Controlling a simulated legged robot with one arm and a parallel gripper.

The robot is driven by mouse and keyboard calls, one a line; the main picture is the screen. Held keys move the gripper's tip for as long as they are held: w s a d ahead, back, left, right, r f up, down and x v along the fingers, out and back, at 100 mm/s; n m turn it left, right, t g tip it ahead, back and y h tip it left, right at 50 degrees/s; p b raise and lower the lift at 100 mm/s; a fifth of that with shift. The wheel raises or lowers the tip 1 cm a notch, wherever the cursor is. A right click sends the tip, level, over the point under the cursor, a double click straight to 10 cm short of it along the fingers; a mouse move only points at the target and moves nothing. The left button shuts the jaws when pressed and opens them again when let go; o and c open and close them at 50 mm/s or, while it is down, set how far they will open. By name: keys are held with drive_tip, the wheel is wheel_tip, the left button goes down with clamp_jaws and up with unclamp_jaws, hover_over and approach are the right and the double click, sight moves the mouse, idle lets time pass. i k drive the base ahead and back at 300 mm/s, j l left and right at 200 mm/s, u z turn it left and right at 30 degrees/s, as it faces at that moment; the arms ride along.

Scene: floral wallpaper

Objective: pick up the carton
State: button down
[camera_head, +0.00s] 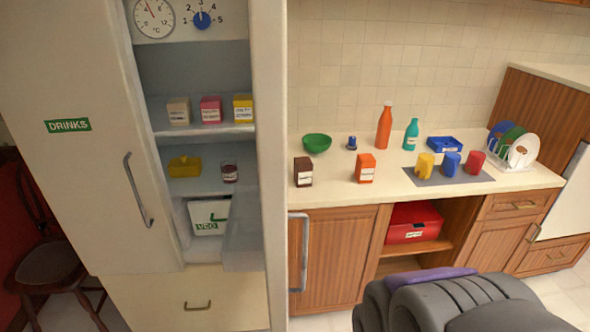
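Several cartons are in view. On the fridge's upper shelf stand a beige carton (179,112), a pink-red carton (211,110) and a yellow carton (243,108). On the counter stand a dark brown carton (303,172) and an orange carton (365,169). All are upright, and nothing touches the two on the counter. I cannot tell which one is the named carton. A dark grey, ribbed part of my own arm fills the bottom right. My gripper's fingers do not show.
The fridge (272,230) stands open at left. On the counter (340,190) are a green bowl (317,144), an orange bottle (384,128), a teal bottle (411,135), several cups on a grey mat (482,179) and a plate rack (519,155). A red box (413,222) sits below.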

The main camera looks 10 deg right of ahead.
sight(304, 166)
drive_tip(key=i+l, duration=0.55)
drive_tip(key=l, duration=0.3)
drive_tip(key=i+l+u, duration=0.1)
drive_tip(key=i+l, duration=0.45)
drive_tip(key=l, duration=0.3)
drive_tip(key=i+l, duration=0.3)
drive_tip(key=l, duration=0.15)
